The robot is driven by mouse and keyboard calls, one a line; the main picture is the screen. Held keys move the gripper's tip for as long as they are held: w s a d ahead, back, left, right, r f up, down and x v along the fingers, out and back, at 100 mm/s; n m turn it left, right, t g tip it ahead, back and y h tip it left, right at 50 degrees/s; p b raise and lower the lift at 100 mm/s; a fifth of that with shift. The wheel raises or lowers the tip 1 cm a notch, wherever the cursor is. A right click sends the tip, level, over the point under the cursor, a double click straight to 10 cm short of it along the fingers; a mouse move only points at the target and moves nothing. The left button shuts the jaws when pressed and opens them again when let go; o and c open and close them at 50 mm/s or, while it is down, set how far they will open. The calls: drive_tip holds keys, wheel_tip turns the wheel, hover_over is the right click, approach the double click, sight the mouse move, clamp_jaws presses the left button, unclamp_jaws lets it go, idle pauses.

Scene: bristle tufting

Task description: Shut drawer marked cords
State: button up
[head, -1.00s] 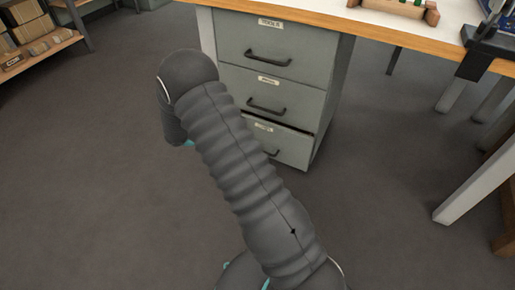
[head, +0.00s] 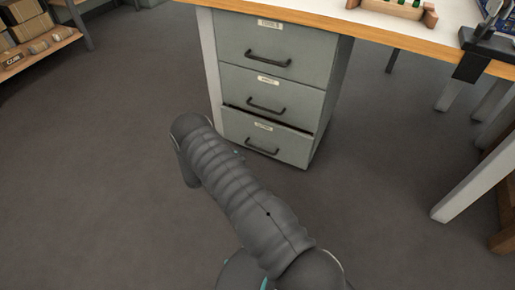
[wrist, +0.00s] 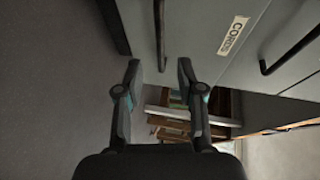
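In the head view, a grey cabinet has three drawers. The bottom drawer (head: 290,148) stands slightly out, with a dark gap along its top edge; its label is too small to read. My gripper (wrist: 160,72) is open and empty, its fingers pointing toward the grey drawer fronts. In the head view my gripper is hidden behind my arm.
A wood-edged workbench (head: 375,33) is above the cabinet, with its white leg (head: 475,182) at right. The top drawer (head: 300,48) and middle drawer (head: 300,95) look shut. A shelf with boxes (head: 28,32) stands at the far left. The grey floor between is clear.

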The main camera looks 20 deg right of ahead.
sight(257, 148)
drive_tip(key=x, duration=1)
drive_tip(key=shift+r, duration=0.1)
drive_tip(key=shift+a, duration=0.1)
clamp_jaws()
